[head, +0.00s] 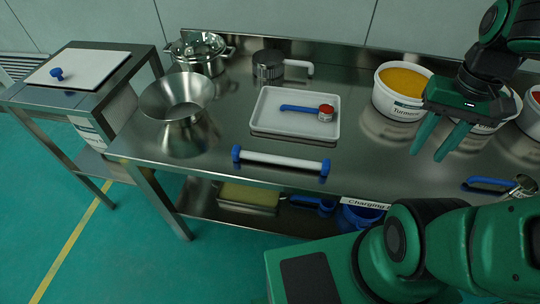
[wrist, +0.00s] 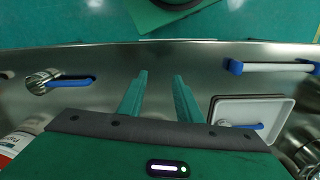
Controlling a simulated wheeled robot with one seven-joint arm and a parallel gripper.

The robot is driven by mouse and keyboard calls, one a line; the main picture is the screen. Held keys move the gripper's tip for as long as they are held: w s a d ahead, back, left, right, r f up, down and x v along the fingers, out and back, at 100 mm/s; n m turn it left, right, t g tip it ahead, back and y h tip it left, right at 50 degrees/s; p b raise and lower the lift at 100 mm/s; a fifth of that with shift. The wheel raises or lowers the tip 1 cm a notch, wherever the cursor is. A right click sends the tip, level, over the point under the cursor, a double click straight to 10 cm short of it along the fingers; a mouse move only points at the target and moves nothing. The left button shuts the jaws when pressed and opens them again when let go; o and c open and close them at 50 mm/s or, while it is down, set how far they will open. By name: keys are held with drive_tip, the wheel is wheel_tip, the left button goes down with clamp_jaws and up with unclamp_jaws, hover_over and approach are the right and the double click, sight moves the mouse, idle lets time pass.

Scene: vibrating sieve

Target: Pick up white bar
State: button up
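The white bar (head: 281,160) with blue end pieces lies along the front part of the steel table, in front of the white tray. It also shows in the wrist view (wrist: 275,67) at the upper right, where its right end reaches the picture's edge. My gripper (head: 437,141) is above the right part of the table, to the right of the bar and well apart from it. Its two green fingers are spread, also in the wrist view (wrist: 160,85), with nothing between them.
The white tray (head: 258,124) holds a blue-handled item with a red top. A tub of yellow powder (head: 401,92) stands behind my gripper. A steel funnel (head: 176,98), a pot (head: 199,52) and a sieve (head: 268,66) stand left and back. A blue-handled scoop (head: 490,182) lies right.

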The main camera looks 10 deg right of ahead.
drive_tip(key=shift+c, duration=0.8)
drive_tip(key=r+n, duration=0.1)
drive_tip(key=n+g, duration=0.2)
drive_tip(key=n, duration=1.7)
approach(262, 154)
drive_tip(key=shift+y, duration=0.3)
drive_tip(key=x, duration=0.9)
drive_tip(key=shift+d+f, duration=0.1)
drive_tip(key=shift+d, duration=0.2)
